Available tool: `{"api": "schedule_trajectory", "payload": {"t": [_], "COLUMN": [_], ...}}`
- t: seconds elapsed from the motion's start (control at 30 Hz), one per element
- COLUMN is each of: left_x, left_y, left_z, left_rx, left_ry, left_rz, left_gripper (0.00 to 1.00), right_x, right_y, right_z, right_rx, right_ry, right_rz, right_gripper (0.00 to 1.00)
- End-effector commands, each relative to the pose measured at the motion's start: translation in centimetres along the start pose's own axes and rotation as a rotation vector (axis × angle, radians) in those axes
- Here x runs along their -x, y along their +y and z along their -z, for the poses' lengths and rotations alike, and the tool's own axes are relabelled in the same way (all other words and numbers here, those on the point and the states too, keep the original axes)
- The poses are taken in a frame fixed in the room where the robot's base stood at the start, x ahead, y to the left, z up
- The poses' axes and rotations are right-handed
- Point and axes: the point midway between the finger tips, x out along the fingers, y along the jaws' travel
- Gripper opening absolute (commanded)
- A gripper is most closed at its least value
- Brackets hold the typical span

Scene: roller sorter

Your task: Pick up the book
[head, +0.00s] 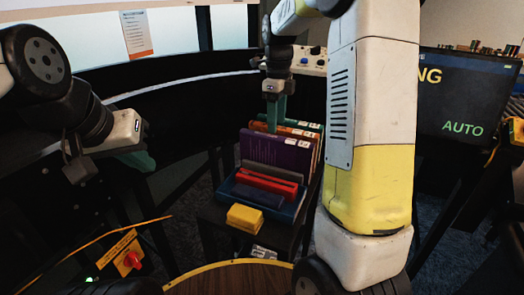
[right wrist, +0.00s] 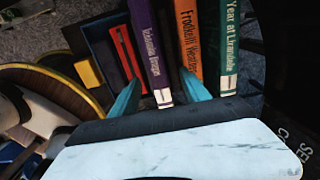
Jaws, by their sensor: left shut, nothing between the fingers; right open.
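Several books stand in a row in the head view. A purple book (head: 272,152) is in front of an orange book (head: 300,132) and a green book (head: 258,126). My right gripper (head: 275,108) is open over the row. In its wrist view the teal fingers (right wrist: 160,95) stand apart with the purple spine between them; I cannot tell whether they touch it. My left gripper (head: 140,160) is shut and empty at the left, away from the books.
A red item (head: 268,181) lies in a blue tray (head: 250,198) in front of the books, with a yellow block (head: 244,217) at its front. A black stand (head: 281,238) carries these. A red knob (head: 132,260) is at lower left, and a screen (head: 465,98) at right.

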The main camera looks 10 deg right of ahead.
Motion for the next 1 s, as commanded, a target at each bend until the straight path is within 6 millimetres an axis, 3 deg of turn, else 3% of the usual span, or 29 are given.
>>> {"api": "schedule_trajectory", "payload": {"t": [0.43, 0.77, 1.0], "left_x": [0.0, 0.0, 0.0], "left_y": [0.0, 0.0, 0.0], "left_z": [0.0, 0.0, 0.0], "left_rx": [0.000, 0.000, 0.000], "left_ry": [0.000, 0.000, 0.000], "left_rz": [0.000, 0.000, 0.000], "left_gripper": [0.00, 0.00, 0.00], "right_x": [-5.9, -6.7, -6.7], "right_y": [0.6, 0.6, 0.6], "right_z": [0.1, 0.1, 0.1], "right_rx": [0.002, 0.003, 0.003], "right_ry": [0.000, -0.002, -0.002], "right_rz": [-0.003, 0.000, 0.000], "right_gripper": [0.55, 0.55, 0.09]}}
